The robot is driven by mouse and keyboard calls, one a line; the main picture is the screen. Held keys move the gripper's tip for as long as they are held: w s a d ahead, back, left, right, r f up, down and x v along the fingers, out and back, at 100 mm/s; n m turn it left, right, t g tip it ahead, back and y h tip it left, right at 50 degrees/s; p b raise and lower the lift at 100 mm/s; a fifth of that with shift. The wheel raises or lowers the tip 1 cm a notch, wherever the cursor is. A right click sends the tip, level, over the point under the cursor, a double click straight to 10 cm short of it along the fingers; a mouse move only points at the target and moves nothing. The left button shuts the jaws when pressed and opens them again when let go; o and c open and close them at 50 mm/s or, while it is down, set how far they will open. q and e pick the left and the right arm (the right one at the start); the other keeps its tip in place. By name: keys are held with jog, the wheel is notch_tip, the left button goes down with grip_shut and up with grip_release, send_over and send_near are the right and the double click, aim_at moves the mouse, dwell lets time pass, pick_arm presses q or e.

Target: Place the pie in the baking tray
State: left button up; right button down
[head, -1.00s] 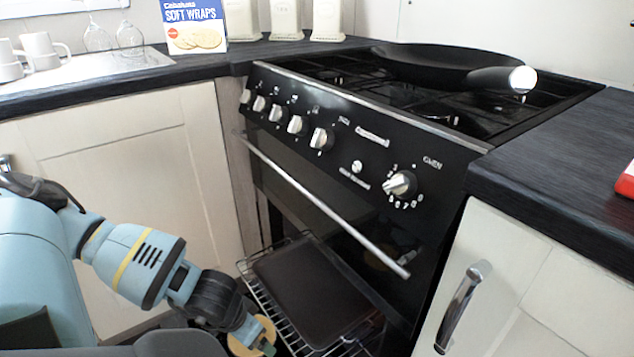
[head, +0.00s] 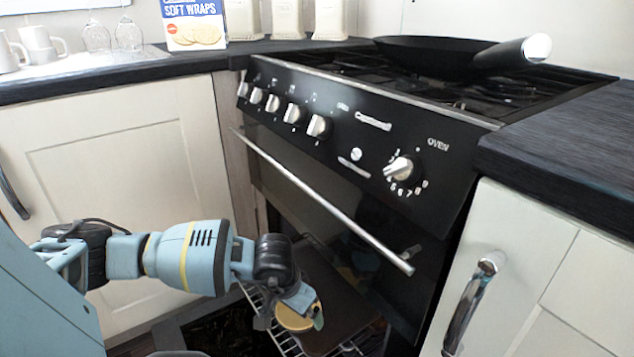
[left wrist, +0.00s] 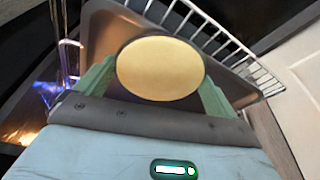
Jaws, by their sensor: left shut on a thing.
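The pie (left wrist: 160,68) is round and pale golden. My left gripper (left wrist: 158,82) is shut on it, with a green finger on each side. In the head view the pie (head: 296,317) and my left gripper (head: 312,308) are over the near left part of the baking tray (head: 345,300). The tray is dark, flat and rectangular and lies on a wire oven rack. In the left wrist view the tray (left wrist: 103,32) shows behind the pie. I cannot tell whether the pie touches the tray. My right gripper is not in view.
The wire rack (left wrist: 220,40) sticks out of the open oven under the control panel (head: 340,130). The oven handle bar (head: 330,205) runs above the tray. White cupboards flank the oven. A black pan (head: 440,55) stands on the hob.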

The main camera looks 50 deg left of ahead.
pick_arm(q)
jog(key=shift+w+d, duration=0.1)
jog(key=shift+w, duration=0.55)
jog(key=w+b, duration=0.1)
jog(key=w, duration=0.1)
jog(key=w+f, duration=0.1)
jog(key=shift+w+d+b, duration=0.15)
jog(key=shift+w+b, duration=0.2)
jog(key=shift+f, duration=0.3)
jog(key=shift+r, duration=0.1)
jog(key=shift+f, duration=0.2)
jog(key=o, duration=0.8)
jog(key=shift+c, duration=0.2)
